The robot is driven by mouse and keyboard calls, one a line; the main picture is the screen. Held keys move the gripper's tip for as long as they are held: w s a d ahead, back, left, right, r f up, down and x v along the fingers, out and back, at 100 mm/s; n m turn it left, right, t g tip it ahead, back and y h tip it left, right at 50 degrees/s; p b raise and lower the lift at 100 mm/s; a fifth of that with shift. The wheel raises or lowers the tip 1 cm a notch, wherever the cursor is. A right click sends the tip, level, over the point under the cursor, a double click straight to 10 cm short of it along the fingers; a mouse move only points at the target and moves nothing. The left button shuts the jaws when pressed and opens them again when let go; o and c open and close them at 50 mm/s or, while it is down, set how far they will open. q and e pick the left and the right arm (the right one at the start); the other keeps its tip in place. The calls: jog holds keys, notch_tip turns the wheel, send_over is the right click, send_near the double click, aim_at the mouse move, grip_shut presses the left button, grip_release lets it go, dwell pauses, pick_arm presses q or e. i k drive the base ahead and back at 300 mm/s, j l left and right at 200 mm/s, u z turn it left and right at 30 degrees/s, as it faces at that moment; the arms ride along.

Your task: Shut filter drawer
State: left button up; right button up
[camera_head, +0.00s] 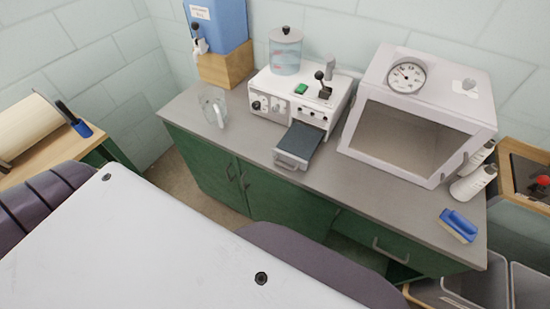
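The filter drawer (298,145) is a dark-topped tray with a light front and handle. It sticks out of the front of a white machine (262,103) on the grey counter, so it stands open. The machine has knobs, a green button, a black-knobbed lever and a clear lidded jar (286,52) on top. Neither of my grippers shows in the head view, so their positions and whether they are open or shut are hidden.
A clear jug (213,106) stands left of the machine; a white windowed chamber with a gauge (410,115) stands to its right. A blue brush (458,225) lies near the counter's right end. Green cabinets (290,205) are below. My white body fills the foreground.

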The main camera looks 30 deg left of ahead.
aim_at(297, 149)
jog(key=i+l+u, duration=0.1)
jog(key=u, duration=0.4)
jog(key=i+l+u, duration=0.1)
jog(key=u, duration=0.35)
